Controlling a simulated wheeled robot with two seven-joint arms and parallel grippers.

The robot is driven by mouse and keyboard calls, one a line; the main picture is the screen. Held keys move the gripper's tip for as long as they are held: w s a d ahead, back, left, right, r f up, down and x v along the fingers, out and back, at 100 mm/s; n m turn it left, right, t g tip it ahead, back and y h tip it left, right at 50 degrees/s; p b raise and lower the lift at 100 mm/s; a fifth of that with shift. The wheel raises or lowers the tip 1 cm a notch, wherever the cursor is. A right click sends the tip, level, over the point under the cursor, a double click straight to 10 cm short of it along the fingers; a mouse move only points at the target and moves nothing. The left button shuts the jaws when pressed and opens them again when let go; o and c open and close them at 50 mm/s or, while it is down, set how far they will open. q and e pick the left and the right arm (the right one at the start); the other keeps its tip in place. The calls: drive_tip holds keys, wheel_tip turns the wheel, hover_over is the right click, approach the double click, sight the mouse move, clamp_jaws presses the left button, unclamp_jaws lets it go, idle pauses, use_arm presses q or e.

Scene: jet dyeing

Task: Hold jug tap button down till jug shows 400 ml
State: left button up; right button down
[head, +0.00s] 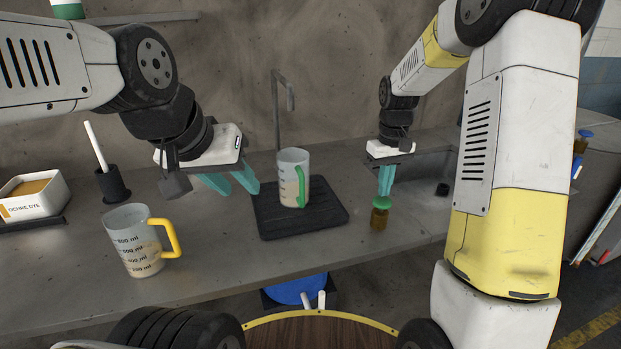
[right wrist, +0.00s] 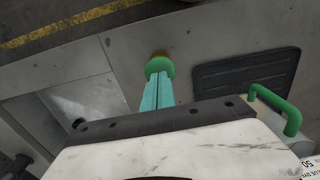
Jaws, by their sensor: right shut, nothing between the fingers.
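A jug with a green handle (head: 293,178) stands upright on the black mat (head: 265,232) under the tap (head: 279,100). Something pale is visible inside it, but its level marks are too small to read. The green button (head: 381,203) sits on a brass post (head: 379,219) to the right of the mat. My right gripper (head: 384,194) is shut and points down with its fingertips at the button's top. In the right wrist view the fingers (right wrist: 158,78) meet the green button (right wrist: 159,65). My left gripper (head: 229,191) is open and empty, left of the jug.
A second jug with a yellow handle (head: 137,243) stands at the front left of the counter. An ochre dye tray (head: 33,197) and a black holder with a white stick (head: 113,184) are at the left. A sink (head: 425,181) lies behind the button.

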sight(383, 200)
drive_tip(key=shift+f, duration=1.6)
idle(0.9)
drive_tip(key=shift+r, duration=3.65)
drive_tip(key=shift+r, duration=0.1)
drive_tip(key=s+r+m+t+y, duration=0.1)
drive_tip(key=s+r+t, duration=0.2)
drive_tip(key=s+r, duration=0.7)
drive_tip(key=s+a+r+m+t+y, duration=0.1)
drive_tip(key=s+a+m+t, duration=0.1)
drive_tip(key=s, duration=1.2)
drive_tip(key=shift+s+r+t, duration=0.15)
drive_tip(key=shift+t, duration=0.45)
drive_tip(key=shift+a, duration=0.1)
